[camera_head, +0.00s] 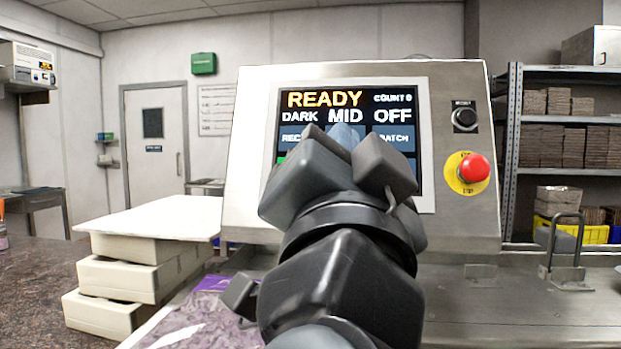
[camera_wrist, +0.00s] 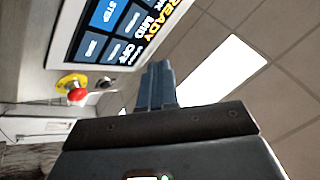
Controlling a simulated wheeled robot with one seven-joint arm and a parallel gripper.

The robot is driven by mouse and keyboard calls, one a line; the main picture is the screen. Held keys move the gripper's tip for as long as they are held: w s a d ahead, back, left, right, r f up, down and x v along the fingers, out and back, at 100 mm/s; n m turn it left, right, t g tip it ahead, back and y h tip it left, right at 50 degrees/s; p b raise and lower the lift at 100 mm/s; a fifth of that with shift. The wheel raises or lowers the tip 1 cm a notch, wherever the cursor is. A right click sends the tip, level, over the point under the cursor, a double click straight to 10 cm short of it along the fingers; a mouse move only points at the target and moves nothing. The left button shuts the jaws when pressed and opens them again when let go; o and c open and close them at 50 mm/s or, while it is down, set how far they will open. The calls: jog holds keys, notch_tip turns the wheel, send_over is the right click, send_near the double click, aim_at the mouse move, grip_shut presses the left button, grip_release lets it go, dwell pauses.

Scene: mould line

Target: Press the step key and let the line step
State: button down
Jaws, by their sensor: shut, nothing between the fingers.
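The touch screen (camera_head: 404,112) on the steel control panel (camera_head: 465,215) reads READY, COUNT 0, DARK, MID and OFF. Blue keys show below, partly hidden by my arm; a green sliver shows at the lower left. In the wrist view the screen appears turned on its side, with the blue STEP key (camera_wrist: 108,14) near the top edge. My gripper (camera_head: 345,137) is shut and empty, in front of the screen. In the wrist view its closed fingers (camera_wrist: 158,85) point up, to the right of the screen. I cannot tell whether they touch the screen.
A red stop button (camera_head: 474,167) on a yellow plate and a black rotary switch (camera_head: 465,117) sit right of the screen. Stacked pale boxes (camera_head: 118,279) stand at the left. A metal handle (camera_head: 566,240) rises from the bench at right, before a shelf rack (camera_head: 566,120).

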jog(key=shift+w, duration=0.1)
jog(key=w+d+f, duration=0.1)
jog(key=w+f, duration=0.1)
jog(key=w, duration=0.6)
jog(key=shift+d+f+p, duration=0.3)
jog(key=shift+f+p, duration=0.05)
jog(key=shift+f, duration=0.05)
dwell(1.9)
jog(key=shift+w+d+f+b, duration=0.1)
jog(key=shift+w+b, duration=0.2)
jog(key=shift+w, duration=0.05)
jog(key=shift+w+d+f, duration=0.1)
jog(key=shift+w+f, duration=0.05)
jog(key=shift+w, duration=0.15)
dwell(0.5)
jog(key=shift+s+b, duration=0.2)
jog(key=shift+b, duration=0.1)
jog(key=shift+s+a+r, duration=0.2)
jog(key=shift+s+r, duration=0.05)
jog(key=shift+s, duration=0.25)
